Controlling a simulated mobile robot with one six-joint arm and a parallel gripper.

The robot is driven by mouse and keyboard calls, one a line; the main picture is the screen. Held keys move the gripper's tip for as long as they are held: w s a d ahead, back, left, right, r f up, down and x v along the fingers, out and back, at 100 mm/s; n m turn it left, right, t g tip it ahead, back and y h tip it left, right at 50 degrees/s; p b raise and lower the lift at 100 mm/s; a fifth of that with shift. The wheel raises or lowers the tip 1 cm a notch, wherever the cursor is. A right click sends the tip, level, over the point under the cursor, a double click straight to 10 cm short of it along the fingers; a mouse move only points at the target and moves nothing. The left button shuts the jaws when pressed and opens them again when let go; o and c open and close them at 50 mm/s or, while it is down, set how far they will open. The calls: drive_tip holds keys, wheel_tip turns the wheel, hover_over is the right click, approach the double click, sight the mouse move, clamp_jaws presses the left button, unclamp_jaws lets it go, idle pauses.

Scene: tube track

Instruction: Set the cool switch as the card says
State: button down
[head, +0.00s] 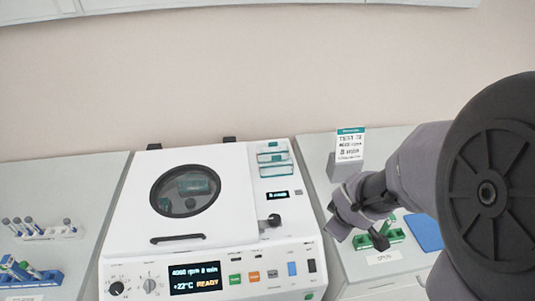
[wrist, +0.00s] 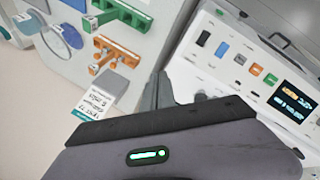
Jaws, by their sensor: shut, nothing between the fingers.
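The white centrifuge (head: 235,260) has a front panel with a blue rocker switch (head: 291,268) and a black rocker switch (head: 311,265) at its right end. Both also show in the wrist view, the blue one (wrist: 221,48) beside the black one (wrist: 203,38). Their labels are too small to read. The card (head: 348,147) stands behind on the right bench; its lines are blurred, and it is upside down in the wrist view (wrist: 95,100). My gripper (head: 338,231) is shut and empty, right of the panel and apart from the switches.
The display (head: 195,278) reads about 4000 rpm, +22°C, READY. A green rack (head: 393,236) and blue pad (head: 424,232) lie under my arm. Tube racks (head: 30,275) stand at left.

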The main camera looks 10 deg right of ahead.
drive_tip(key=s+a+f+n+g+y+p, duration=0.2)
drive_tip(key=s+a+f+n+y+p, duration=0.3)
drive_tip(key=n, duration=0.5)
wheel_tip(320, 180, down, 4)
drive_tip(key=shift+a+r+g+y+p, duration=0.1)
drive_tip(key=shift+a+g+y+p, duration=0.3)
drive_tip(key=shift+a+p, duration=0.65)
drive_tip(key=b, duration=0.6)
approach(292, 274)
wheel_tip(292, 274, down, 2)
drive_tip(key=s+a, duration=0.1)
drive_tip(key=a, duration=0.1)
drive_tip(key=f, duration=0.1)
drive_tip(key=w+f, duration=0.1)
drive_tip(key=f+b, duration=0.1)
drive_tip(key=shift+w+f, duration=0.1)
drive_tip(key=shift+w, duration=0.2)
drive_tip(key=shift+w+f, duration=0.2)
drive_tip(key=shift+f, duration=0.05)
